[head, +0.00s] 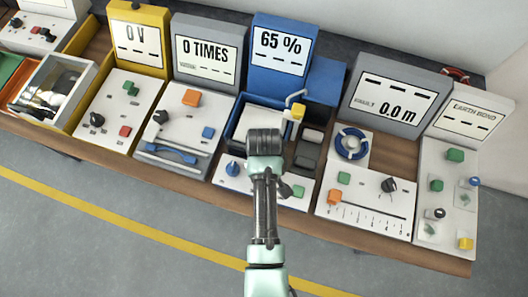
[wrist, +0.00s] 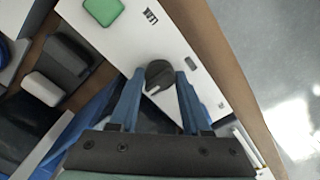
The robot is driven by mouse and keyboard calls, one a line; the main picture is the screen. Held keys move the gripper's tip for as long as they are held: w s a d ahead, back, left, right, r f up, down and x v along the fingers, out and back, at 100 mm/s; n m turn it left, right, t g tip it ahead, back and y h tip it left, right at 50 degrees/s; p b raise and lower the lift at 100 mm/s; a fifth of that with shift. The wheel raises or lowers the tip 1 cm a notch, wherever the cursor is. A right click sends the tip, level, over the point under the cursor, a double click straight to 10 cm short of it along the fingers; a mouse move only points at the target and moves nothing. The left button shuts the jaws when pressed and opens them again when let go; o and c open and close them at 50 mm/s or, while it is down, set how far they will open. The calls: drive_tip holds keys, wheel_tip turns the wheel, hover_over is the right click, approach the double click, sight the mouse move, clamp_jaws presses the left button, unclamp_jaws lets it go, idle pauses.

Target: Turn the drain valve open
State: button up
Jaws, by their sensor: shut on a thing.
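In the wrist view, a round dark grey knob (wrist: 159,74) with a pale pointer mark sits on a white panel (wrist: 206,66). It appears to be the drain valve, but I cannot read the panel label clearly. My gripper (wrist: 160,80) has its two blue fingers on either side of the knob, shut on it. In the head view, my gripper (head: 265,140) is over the blue station with the "65 %" display (head: 280,53), and my arm hides the knob. The station's white front panel (head: 228,178) shows on either side of my arm.
Dark pads (head: 307,155) and a yellow-ended tap (head: 297,110) are close behind. Other stations stand on both sides along the wooden bench (head: 205,188).

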drive_tip(key=shift+m, duration=0.3)
clamp_jaws()
drive_tip(key=shift+r+m+p, duration=0.15)
drive_tip(key=shift+m+p, duration=0.6)
drive_tip(key=shift+m, duration=0.25)
drive_tip(key=m+p, duration=0.1)
drive_tip(key=m, duration=0.3)
drive_tip(key=shift+m+p, duration=0.3)
drive_tip(key=shift+p, duration=0.1)
drive_tip(key=m+p, duration=0.1)
drive_tip(key=m, duration=0.3)
drive_tip(key=shift+m, duration=0.3)
drive_tip(key=shift+w+m+p, duration=0.1)
drive_tip(key=shift+m+p, duration=0.4)
drive_tip(key=shift+m, duration=1.5)
drive_tip(key=o, duration=1.2)
unclamp_jaws()
